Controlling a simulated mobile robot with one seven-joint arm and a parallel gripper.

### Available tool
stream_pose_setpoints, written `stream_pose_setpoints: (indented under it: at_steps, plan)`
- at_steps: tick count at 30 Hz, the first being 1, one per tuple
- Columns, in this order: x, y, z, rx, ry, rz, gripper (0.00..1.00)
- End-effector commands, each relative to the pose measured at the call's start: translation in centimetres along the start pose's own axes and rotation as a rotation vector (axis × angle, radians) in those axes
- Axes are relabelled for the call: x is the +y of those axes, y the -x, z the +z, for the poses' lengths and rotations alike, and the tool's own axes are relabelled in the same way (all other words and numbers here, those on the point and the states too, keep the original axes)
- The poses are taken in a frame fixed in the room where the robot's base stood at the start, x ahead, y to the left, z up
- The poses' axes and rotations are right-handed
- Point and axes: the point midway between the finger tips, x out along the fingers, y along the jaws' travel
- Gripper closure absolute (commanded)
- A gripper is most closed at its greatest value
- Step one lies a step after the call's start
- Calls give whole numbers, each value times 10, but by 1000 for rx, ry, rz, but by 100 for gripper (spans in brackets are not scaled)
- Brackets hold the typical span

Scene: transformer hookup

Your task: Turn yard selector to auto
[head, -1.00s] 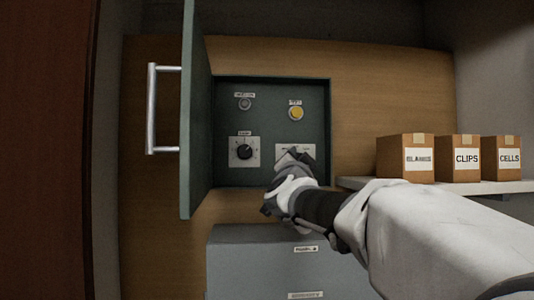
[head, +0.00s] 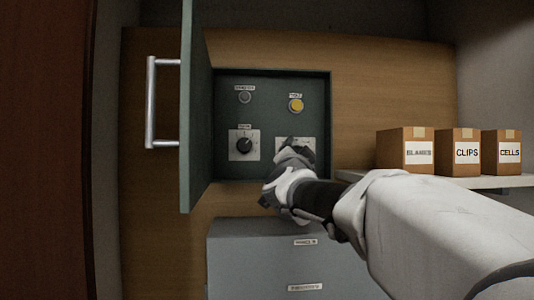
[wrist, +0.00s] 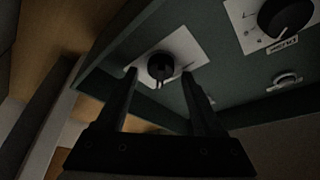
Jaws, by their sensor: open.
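A small black knob (wrist: 160,66) on a white plate sits between the fingertips of my gripper (wrist: 160,78) in the wrist view. The fingers are open, one on each side of it; contact cannot be told. In the head view my gripper (head: 292,150) covers most of this plate (head: 308,146). A larger black dial (head: 244,145) on a white plate is to its left; it also shows at the upper right of the wrist view (wrist: 286,14). The labels are too blurred to tell which one is the yard selector.
The green panel box (head: 270,82) stands open, its door (head: 195,120) with a metal handle (head: 151,105) swung out left. A yellow button (head: 296,105) and a grey one (head: 245,97) sit above. Cardboard boxes (head: 405,152) stand on a shelf at right. A grey cabinet (head: 260,255) is below.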

Motion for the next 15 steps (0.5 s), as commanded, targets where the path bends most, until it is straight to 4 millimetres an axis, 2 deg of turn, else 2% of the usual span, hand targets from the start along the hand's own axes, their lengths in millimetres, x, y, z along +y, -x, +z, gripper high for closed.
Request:
stream_pose_setpoints:
  at_steps: [7, 15]
  plan:
    - [0, 13, 1, 0, -1, -2, 31]
    - [1, 64, 1, 1, -1, -2, 31]
